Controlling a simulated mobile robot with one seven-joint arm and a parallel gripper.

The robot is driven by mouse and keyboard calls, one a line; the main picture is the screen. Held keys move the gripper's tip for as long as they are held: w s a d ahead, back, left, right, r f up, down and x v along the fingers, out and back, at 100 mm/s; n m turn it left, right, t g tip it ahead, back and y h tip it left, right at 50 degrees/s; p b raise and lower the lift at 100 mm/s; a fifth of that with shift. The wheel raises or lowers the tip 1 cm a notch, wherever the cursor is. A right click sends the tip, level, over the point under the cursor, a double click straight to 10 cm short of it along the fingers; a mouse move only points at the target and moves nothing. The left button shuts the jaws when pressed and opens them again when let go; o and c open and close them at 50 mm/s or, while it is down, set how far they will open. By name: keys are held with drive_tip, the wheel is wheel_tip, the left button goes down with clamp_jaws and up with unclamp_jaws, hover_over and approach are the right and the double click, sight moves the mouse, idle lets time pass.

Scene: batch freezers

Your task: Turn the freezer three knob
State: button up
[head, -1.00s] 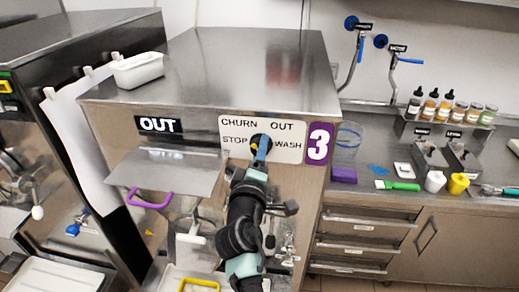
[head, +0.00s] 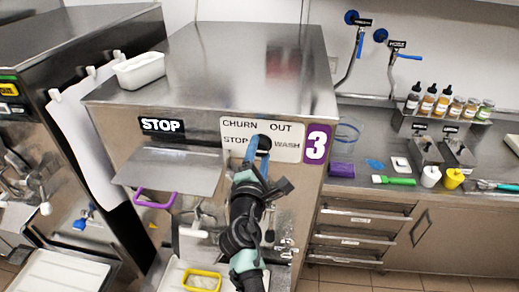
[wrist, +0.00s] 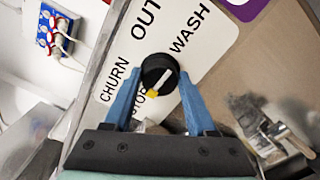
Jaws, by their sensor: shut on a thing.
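The freezer three knob (wrist: 158,75) is black and round with a white bar and a yellow tip. In the wrist view its yellow tip points toward the STOP label, which is partly hidden. My gripper (wrist: 160,82) has one blue finger on each side of the knob and is shut on it. In the head view my gripper (head: 259,152) covers most of the knob on the white label plate (head: 289,130) marked CHURN, OUT, STOP and WASH. The purple 3 sign (head: 317,144) is right of the plate. The freezer's display (head: 162,125) reads STOP.
A metal flap (head: 172,171) and a purple handle (head: 155,199) are left of my arm. A white tub (head: 139,70) sits on top of the freezer. A counter with bottles (head: 429,100) and tools is at the right.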

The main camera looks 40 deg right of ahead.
drive_tip(key=shift+r+n, duration=0.2)
drive_tip(key=shift+n, duration=0.2)
drive_tip(key=o, duration=1.1)
drive_tip(key=shift+o, duration=1.4)
drive_tip(key=shift+d+f, duration=0.1)
drive_tip(key=shift+f, duration=0.05)
drive_tip(key=b+v, duration=0.3)
drive_tip(key=v, duration=1)
